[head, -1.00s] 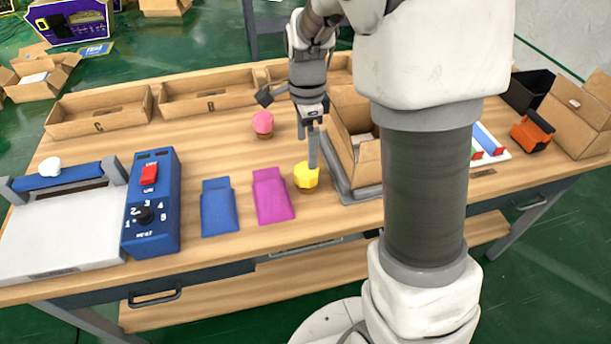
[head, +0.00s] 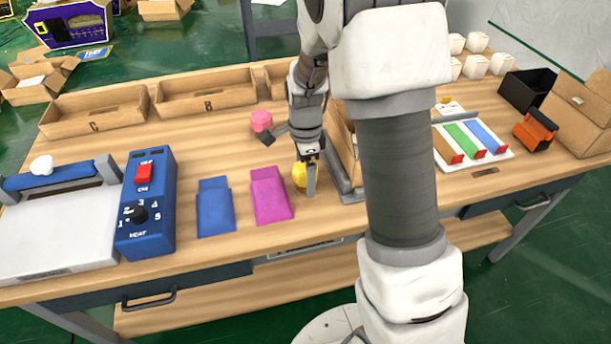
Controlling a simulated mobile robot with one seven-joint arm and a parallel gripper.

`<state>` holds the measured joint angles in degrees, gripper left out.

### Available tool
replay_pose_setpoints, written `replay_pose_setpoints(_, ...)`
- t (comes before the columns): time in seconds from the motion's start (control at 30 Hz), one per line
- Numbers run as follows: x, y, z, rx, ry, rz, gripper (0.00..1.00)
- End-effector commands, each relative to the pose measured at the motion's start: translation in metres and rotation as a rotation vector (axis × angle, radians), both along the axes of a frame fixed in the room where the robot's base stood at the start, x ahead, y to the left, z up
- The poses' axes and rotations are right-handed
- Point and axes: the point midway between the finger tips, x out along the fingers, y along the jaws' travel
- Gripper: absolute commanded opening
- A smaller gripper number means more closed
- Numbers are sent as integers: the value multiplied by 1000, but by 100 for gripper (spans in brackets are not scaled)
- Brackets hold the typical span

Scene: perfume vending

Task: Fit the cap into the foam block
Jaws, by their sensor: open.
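A yellow faceted piece (head: 298,174), which looks like the cap, sits on the table to the right of the magenta pouch. My gripper (head: 309,180) points down at it. One finger shows in front of the yellow piece and covers part of it. The jaws are open; whether the fingers straddle or touch the piece I cannot tell. I cannot make out a foam block for certain. An open cardboard box (head: 345,155) stands on a grey tray (head: 349,194) just right of my gripper. Its inside is mostly hidden by my arm.
A pink-topped round item (head: 261,120) stands behind my gripper. Blue (head: 215,207) and magenta (head: 271,197) pouches lie to the left, beside a blue heat-sealer control box (head: 148,205). Cardboard trays (head: 207,98) line the back. A colour-striped board (head: 478,140) lies right of my arm.

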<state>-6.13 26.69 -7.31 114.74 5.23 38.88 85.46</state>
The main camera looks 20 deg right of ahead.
Motion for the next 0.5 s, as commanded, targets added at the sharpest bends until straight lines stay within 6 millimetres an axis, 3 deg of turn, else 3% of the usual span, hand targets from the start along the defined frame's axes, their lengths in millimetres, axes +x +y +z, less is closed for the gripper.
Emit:
replay_pose_setpoints(0.07,0,0,1,0,0,0,100)
replay_pose_setpoints(0.5,0,0,1,0,-1,0,23)
